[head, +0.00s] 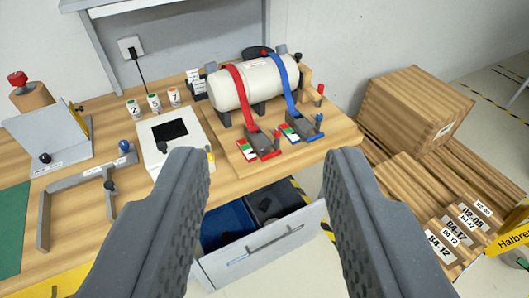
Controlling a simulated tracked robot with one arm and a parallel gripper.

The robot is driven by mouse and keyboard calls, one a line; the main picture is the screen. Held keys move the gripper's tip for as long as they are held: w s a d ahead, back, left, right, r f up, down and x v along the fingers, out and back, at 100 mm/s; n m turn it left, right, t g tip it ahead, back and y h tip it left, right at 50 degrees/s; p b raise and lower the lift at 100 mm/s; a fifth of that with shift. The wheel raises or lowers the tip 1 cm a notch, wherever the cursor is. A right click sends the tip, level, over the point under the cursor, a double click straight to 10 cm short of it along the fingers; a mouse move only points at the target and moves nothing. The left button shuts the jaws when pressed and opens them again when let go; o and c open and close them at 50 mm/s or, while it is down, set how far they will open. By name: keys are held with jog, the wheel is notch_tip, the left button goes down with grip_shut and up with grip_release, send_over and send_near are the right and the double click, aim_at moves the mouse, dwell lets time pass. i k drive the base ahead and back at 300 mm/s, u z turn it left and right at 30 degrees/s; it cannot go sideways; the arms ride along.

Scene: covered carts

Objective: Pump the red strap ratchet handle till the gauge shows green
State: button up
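A white cylinder (262,81) lies on a wooden board on the bench, held by a red strap (240,92) and a blue strap (285,78). The red strap runs down to a grey ratchet (262,142) with a red handle end. A small gauge (245,149) with red, white and green parts sits at its left; I see no clear pointer. The blue strap has its own ratchet (302,125) and a similar gauge (287,132). My gripper (268,165) is open and empty, its two dark fingers wide apart in the foreground, nearer to me than the ratchets.
An open drawer (262,250) with blue and dark bins juts out below the bench edge. A white box (172,135) and a grey bracket (85,182) stand left of the ratchets. Wooden crates (415,108) are on the floor at right.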

aim_at(261, 141)
jog(key=i, duration=0.9)
jog(key=z, duration=0.05)
